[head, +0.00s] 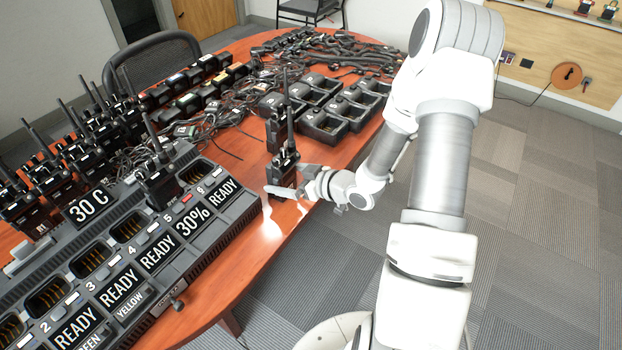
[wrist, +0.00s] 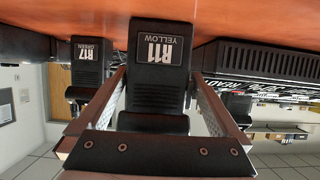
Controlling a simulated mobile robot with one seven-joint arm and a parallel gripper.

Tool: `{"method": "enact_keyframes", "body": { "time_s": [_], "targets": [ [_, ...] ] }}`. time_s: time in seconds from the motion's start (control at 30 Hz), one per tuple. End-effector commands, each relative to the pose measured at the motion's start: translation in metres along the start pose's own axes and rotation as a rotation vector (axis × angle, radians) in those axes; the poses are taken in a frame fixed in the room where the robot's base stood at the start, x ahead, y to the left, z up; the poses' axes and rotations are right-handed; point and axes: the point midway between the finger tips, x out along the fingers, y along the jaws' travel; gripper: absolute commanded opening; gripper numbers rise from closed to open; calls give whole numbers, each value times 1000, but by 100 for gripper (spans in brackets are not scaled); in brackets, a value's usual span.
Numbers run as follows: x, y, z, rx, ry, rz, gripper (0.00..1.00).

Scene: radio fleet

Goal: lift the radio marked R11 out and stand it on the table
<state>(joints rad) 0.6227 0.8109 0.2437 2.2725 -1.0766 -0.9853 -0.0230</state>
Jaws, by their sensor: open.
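The radio marked R11 YELLOW (wrist: 158,62) stands on the wooden table beside the charger; it also shows in the head view (head: 284,172), black and upright with its antenna up. Its base appears to rest on the table top, which is at the top of the upside-down wrist view. My gripper (head: 287,190) is at the radio, with one open finger on each side of it in the wrist view (wrist: 160,76). Whether either finger touches the radio is unclear. The multi-bay charger (head: 225,222) has several empty bays and one radio (head: 160,185) standing in it.
A radio marked R17 GREEN (wrist: 87,65) stands close by on the table (head: 262,245). Several radios crowd the table's left, behind a 30 C sign (head: 88,206). Black single chargers (head: 322,124) and tangled cables lie farther back. The table's near edge is close to my gripper.

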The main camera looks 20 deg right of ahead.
Motion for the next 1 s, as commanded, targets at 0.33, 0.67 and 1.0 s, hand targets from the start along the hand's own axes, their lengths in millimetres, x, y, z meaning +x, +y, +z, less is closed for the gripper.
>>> {"method": "enact_keyframes", "body": {
  "time_s": [0.33,0.67,1.0],
  "targets": [
    [-82,1,-3,2,0,8,100],
    [-148,1,-2,0,1,5,100],
    [-164,0,-1,1,2,1,100]
  ]
}}
